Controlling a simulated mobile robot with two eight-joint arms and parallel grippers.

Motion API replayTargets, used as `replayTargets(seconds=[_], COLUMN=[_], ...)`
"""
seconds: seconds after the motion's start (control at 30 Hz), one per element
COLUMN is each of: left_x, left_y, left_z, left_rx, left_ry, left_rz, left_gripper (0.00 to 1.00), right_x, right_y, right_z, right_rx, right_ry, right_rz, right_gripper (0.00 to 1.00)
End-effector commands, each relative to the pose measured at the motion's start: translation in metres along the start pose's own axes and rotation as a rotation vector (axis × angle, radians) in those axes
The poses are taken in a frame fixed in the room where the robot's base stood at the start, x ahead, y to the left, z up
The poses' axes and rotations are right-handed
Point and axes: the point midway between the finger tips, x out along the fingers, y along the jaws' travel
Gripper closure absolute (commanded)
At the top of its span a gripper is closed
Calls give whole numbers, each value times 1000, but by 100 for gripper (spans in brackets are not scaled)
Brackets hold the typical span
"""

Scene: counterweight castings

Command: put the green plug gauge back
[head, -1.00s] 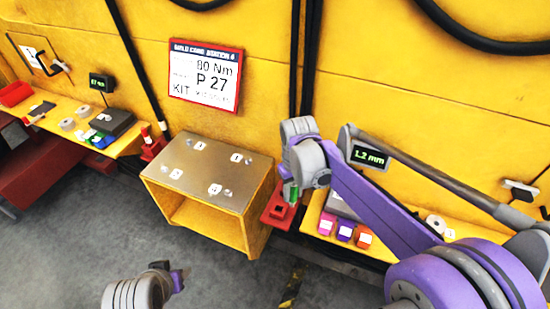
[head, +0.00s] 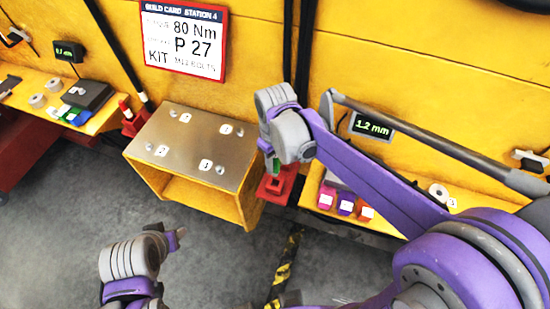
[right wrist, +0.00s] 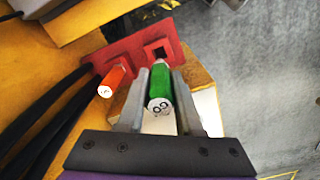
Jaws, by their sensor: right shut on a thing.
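The green plug gauge (right wrist: 159,87) is between the two fingers of my right gripper (right wrist: 159,100), which is shut on it; its numbered end faces the wrist camera. A red holder (right wrist: 126,52) with a square hole lies just beyond the gauge's far end; the hole shows open, and I cannot tell whether the gauge touches the holder. An orange-red plug gauge (right wrist: 113,80) stands in the holder to the left. In the head view the right gripper (head: 275,163) is over the red holder (head: 277,187), partly hiding it. My left gripper (head: 176,238) is low in the view, its jaw opening unclear.
A yellow stand with a metal top (head: 195,142) is left of the holder. A yellow shelf (head: 325,208) with coloured blocks and a 1.2 mm display (head: 372,126) is at right. Another holder (head: 135,120) and shelf are at left.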

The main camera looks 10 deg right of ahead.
Motion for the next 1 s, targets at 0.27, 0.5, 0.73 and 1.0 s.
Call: replayTargets(seconds=[0.27,0.5,0.73,1.0], left_x=[1,2,4,8], left_y=[0,0,0,0], left_z=[2,2,5,10], left_rx=[0,0,0,0], left_ry=[-2,-2,-5,-10], left_rz=[0,0,0,0], left_gripper=[50,50,50,50], right_x=[3,4,8,16], right_y=[0,0,0,0], right_z=[0,0,0,0], right_rx=[0,0,0,0], right_ry=[1,1,1,0], right_rz=[1,1,0,0], right_gripper=[100,100,100,100])
